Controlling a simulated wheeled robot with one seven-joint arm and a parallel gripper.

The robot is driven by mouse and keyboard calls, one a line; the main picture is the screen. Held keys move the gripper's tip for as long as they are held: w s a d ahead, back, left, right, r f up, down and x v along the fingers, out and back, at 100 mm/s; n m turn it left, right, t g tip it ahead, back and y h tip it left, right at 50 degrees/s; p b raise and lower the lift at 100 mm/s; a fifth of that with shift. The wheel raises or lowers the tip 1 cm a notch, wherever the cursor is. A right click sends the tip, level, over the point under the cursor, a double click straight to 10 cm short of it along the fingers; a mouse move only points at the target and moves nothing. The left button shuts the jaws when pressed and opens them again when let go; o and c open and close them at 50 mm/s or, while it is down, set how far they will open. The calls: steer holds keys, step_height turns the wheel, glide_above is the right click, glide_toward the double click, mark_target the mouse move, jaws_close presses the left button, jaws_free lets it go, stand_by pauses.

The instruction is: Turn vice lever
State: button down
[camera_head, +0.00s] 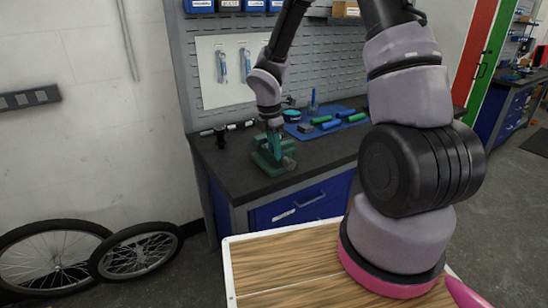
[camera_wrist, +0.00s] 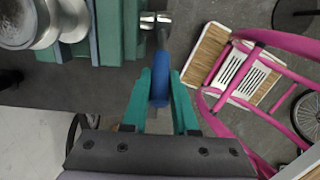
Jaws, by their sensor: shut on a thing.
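The green vice (camera_head: 270,164) stands on the dark bench top near its front edge. In the wrist view its green body with silver metal parts (camera_wrist: 122,25) fills the upper left. The vice lever (camera_wrist: 160,78) shows there as a blue grip on a metal rod, running down from a silver end piece. My gripper (camera_wrist: 157,88) has its two teal fingers shut on either side of the blue grip. In the head view my gripper (camera_head: 273,128) reaches down onto the vice from above, and the lever is too small to tell there.
A blue mat (camera_head: 326,124) with several green and blue tools lies right of the vice. A black object (camera_head: 220,137) stands left of it. Two wheels (camera_head: 140,251) lean by the wall. A pink bike frame (camera_wrist: 285,42) shows below the bench in the wrist view.

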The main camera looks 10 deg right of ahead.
steer(key=d+y, duration=0.1)
steer(key=w+d+r+y, duration=0.1)
steer(key=shift+d+r+g+y, duration=0.1)
steer(key=shift+r+g+y, duration=0.1)
steer(key=shift+g+y, duration=0.2)
steer(key=shift+w+d+r+g+y, duration=0.1)
steer(key=shift+d+r+g+y, duration=0.05)
steer(key=shift+d+y, duration=0.3)
steer(key=shift+w+d+r+g+y, duration=0.15)
steer(key=shift+d+y, duration=0.15)
steer(key=shift+y, duration=0.15)
steer(key=d+y, duration=0.2)
steer(key=shift+w+d+r+g+y, duration=0.1)
steer(key=shift+w+g+y, duration=0.2)
steer(key=shift+g, duration=0.1)
steer(key=shift+w+d+g+y, duration=0.2)
steer(key=shift+d+g+y, duration=0.1)
steer(key=shift+d+y, duration=0.55)
steer(key=c, duration=0.7)
jaws_free()
steer(key=v, duration=1)
steer(key=shift+w+d+r, duration=0.1)
steer(key=shift+d+r, duration=0.1)
steer(key=shift+d, duration=0.1)
